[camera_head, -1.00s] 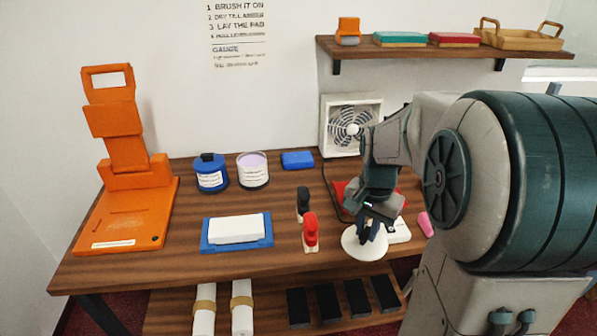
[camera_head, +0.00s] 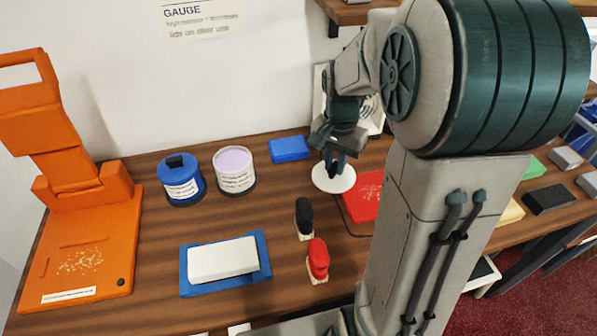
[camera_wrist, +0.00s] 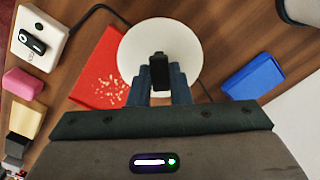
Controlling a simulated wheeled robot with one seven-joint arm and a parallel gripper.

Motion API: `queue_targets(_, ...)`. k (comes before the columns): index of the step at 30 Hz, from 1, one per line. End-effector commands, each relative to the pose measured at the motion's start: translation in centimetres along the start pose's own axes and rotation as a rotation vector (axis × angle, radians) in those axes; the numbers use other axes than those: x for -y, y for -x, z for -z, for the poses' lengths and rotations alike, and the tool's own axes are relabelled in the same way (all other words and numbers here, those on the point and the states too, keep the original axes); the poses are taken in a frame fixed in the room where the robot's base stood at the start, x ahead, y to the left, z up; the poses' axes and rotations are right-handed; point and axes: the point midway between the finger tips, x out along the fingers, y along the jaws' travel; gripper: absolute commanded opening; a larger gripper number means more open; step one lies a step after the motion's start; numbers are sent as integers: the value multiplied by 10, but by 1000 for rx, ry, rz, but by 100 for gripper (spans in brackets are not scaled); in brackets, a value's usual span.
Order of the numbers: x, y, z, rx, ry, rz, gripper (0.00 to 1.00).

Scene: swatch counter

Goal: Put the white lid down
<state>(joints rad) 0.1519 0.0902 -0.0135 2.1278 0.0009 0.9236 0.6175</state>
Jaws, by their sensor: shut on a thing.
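The white lid (camera_head: 334,180) is a round flat disc with a dark upright knob. My gripper (camera_head: 335,165) is shut on the knob from above. In the wrist view the lid (camera_wrist: 160,55) lies beyond my gripper (camera_wrist: 160,80), partly hidden by the fingers. The lid is over the back part of the counter, between the blue block and the red pad; I cannot tell whether it touches the surface. An open tub with pale lilac contents (camera_head: 234,168) stands to its left, and a blue lidded tub (camera_head: 181,178) stands further left.
The blue block (camera_head: 289,148) is close left of the lid, and the red pad (camera_head: 364,196) is close right. Black and red handled stamps (camera_head: 318,258) stand in front. A white block on a blue tray (camera_head: 262,268) and an orange press (camera_head: 92,215) are further left. Bare wood lies before the tubs.

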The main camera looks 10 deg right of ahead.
Motion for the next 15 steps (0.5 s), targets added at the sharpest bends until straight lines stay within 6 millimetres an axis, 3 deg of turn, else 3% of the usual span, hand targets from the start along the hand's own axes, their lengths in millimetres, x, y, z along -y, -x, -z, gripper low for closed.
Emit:
queue_targets(9,68,-40,5,4,3,-2,0)
queue_targets(15,91,-54,7,1,1,-1,0)
